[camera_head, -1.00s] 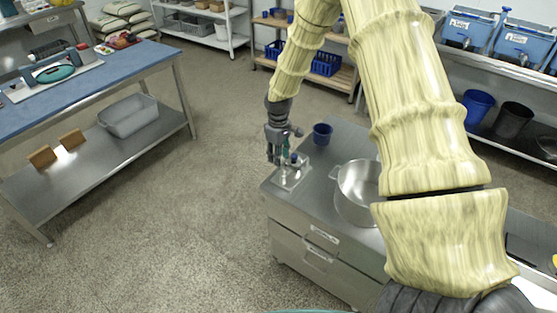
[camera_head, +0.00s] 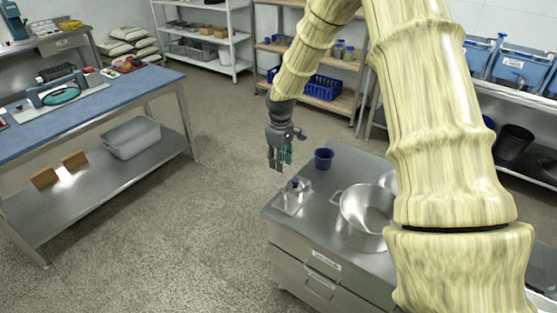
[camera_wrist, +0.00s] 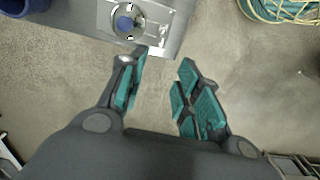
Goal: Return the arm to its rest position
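My gripper (camera_head: 281,162) hangs at the end of my cream-coloured arm, fingers pointing down, in the middle of the head view. It is above and just beyond the left far corner of the steel cabinet (camera_head: 318,205). In the wrist view my gripper (camera_wrist: 160,90) shows its two teal-padded fingers spread apart with bare floor between them. It holds nothing. A small clear-and-metal item with a blue knob (camera_head: 293,195) stands on the cabinet corner below my gripper, apart from it. It also shows at the top of the wrist view (camera_wrist: 127,21).
A blue cup (camera_head: 323,159) and a steel pot (camera_head: 366,218) stand on the cabinet. A blue-topped table (camera_head: 100,108) is at the left. Shelves with a blue crate (camera_head: 324,88) stand behind. Coiled hose (camera_wrist: 285,9) lies on the floor. Open floor lies between table and cabinet.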

